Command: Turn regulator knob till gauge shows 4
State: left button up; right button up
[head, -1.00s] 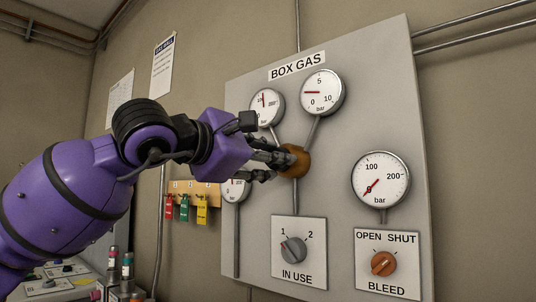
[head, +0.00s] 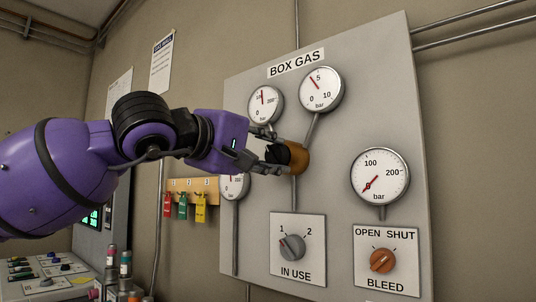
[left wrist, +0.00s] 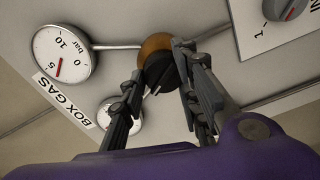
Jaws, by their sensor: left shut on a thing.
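The regulator has a brass-brown body (head: 297,157) and a black knob (left wrist: 158,70) with a pale mark. It sits on the grey BOX GAS panel. My left gripper (head: 274,151) is shut on the knob, with a finger on either side of it in the left wrist view (left wrist: 172,82). The 0–10 bar gauge (head: 321,90) is at the panel's upper right. Its red needle points up and left, a little short of the 5, at about 4. The gauge also shows in the left wrist view (left wrist: 65,53). My right gripper is out of view.
A smaller gauge (head: 266,104) is close above my left gripper, and another gauge (head: 234,186) is partly hidden below it. A 200 bar gauge (head: 380,177), the IN USE selector (head: 292,247) and the orange BLEED knob (head: 383,261) are lower on the panel. Coloured tags (head: 184,206) hang left.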

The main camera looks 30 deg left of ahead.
pick_arm(q)
jog(key=shift+s+r+m, duration=0.2)
jog(key=shift+r+m, duration=0.2)
jog(key=shift+r, duration=0.2)
jog(key=o, duration=0.9)
jog(key=shift+o, duration=0.5)
jog(key=shift+w+d, duration=0.15)
jog(key=shift+f, duration=0.2)
jog(key=shift+f, duration=0.15)
jog(key=s+a, duration=0.2)
jog(key=s, duration=1)
